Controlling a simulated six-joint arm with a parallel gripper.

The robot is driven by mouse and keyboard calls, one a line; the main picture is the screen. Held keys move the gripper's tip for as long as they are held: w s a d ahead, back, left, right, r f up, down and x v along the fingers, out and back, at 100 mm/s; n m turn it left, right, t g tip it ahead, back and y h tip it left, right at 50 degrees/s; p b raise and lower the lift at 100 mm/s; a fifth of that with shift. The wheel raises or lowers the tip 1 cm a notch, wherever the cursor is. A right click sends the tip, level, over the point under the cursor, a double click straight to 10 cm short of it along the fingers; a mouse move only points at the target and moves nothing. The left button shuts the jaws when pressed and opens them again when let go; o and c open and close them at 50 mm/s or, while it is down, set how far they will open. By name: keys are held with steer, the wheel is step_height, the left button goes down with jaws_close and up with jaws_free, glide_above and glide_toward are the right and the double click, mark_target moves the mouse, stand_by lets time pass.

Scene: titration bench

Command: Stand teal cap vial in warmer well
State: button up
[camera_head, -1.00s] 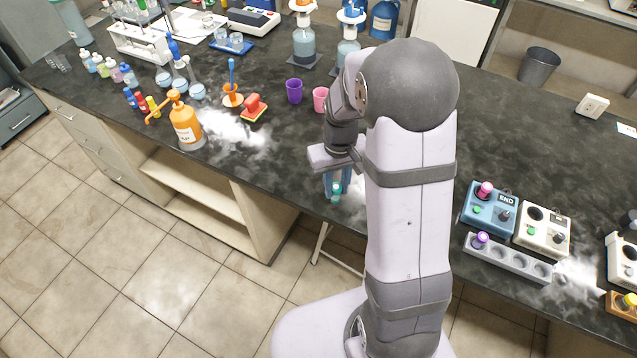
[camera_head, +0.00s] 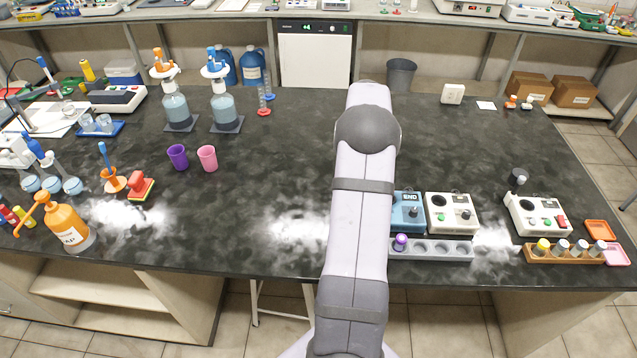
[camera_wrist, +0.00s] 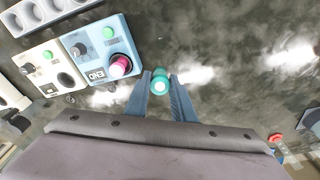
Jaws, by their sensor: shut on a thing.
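The teal-capped vial (camera_wrist: 161,80) is between the blue fingertips of my gripper (camera_wrist: 162,87) in the wrist view. The gripper is shut on it, and the cap faces the wrist camera. My arm hides both gripper and vial in the head view. A blue device (camera_wrist: 84,47) marked END has a pink-capped vial (camera_wrist: 120,65) in its well, left of my gripper in the wrist view. A cream device (camera_wrist: 40,57) with a dark, empty-looking well is beside it. In the head view, the blue device (camera_head: 407,222) and cream device (camera_head: 452,225) stand right of my arm. I cannot tell which is the warmer.
A grey rack (camera_head: 458,250) with a purple-capped vial (camera_head: 400,242) is in front of the devices. Another white device (camera_head: 537,224) and a wooden rack (camera_head: 567,259) of vials stand farther right. Purple (camera_head: 178,157) and pink cups (camera_head: 207,158) are left. The counter (camera_head: 270,180) between is clear.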

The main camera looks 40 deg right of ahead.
steer(key=s+d+f+p, duration=0.2)
steer(key=s+d, duration=1.3)
steer(key=s, duration=0.3)
steer(key=shift+s+d+h, duration=0.2)
steer(key=shift+s+h, duration=0.2)
steer(key=shift+f, duration=0.1)
steer(key=shift+f+b, duration=0.55)
steer(key=shift+f, duration=0.3)
steer(key=shift+f+b, duration=0.85)
steer(key=shift+f, duration=0.8)
stand_by(1.4)
steer(key=o, duration=1.3)
steer(key=shift+o, duration=0.2)
steer(key=shift+r, duration=0.1)
